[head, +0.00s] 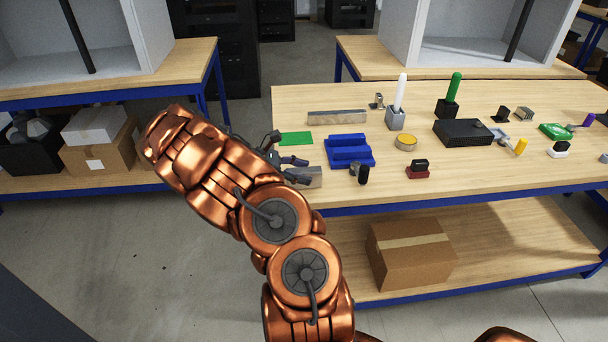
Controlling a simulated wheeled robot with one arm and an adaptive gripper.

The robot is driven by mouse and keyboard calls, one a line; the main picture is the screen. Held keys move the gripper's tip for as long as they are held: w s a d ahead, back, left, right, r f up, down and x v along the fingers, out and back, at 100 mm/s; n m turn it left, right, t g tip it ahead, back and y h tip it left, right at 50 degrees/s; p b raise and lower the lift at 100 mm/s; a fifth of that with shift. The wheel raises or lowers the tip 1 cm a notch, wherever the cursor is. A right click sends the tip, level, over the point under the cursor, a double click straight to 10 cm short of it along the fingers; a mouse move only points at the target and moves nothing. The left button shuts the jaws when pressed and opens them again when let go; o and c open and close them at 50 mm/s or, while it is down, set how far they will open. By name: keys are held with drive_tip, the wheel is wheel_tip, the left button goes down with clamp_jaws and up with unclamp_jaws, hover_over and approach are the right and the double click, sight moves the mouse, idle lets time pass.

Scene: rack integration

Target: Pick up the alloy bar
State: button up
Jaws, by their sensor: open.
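A long silvery metal bar (337,117), which looks like the alloy bar, lies near the back left of the wooden workbench. A second short grey metal piece (314,178) lies at the bench's front left edge, partly hidden behind my gripper; I cannot tell its full shape. My gripper (292,159) is open at the bench's left end, its fingers spread and pointing right. It is in front of the long bar and apart from it. One finger overlaps the short grey piece in the picture; I cannot tell whether they touch.
A blue stepped block (349,150) is right of my gripper, and a flat green plate (296,138) is behind it. A black clamp-like part (361,173), a yellow-topped disc (405,142) and a black box (462,132) stand further right. The bench's front middle is mostly clear.

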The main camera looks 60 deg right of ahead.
drive_tip(key=shift+s+d+f, duration=0.1)
drive_tip(key=shift+s+d, duration=0.1)
drive_tip(key=shift+s, duration=0.05)
clamp_jaws()
idle(0.3)
